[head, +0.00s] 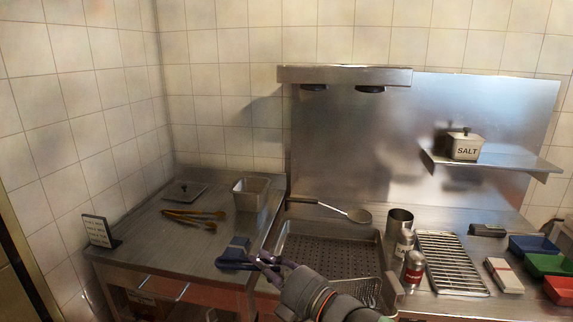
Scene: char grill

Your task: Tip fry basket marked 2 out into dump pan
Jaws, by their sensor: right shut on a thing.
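A wire fry basket (369,289) shows at the bottom centre, partly hidden by my right arm, at the front edge of the dump pan. I cannot read a number on it. My right gripper (262,257) is shut, left of the basket; its fingers cover what they hold, which seems to be the basket's handle. The dump pan (373,253) is a wide metal pan with a perforated floor, set in the counter beyond my right gripper. Its visible floor is bare. My left gripper is not in view.
A dark blue item (234,252) lies at my right gripper's fingertips. A scoop (358,215) lies along the pan's back rim. Tongs (193,214) and a deep steel pan (251,195) are left.

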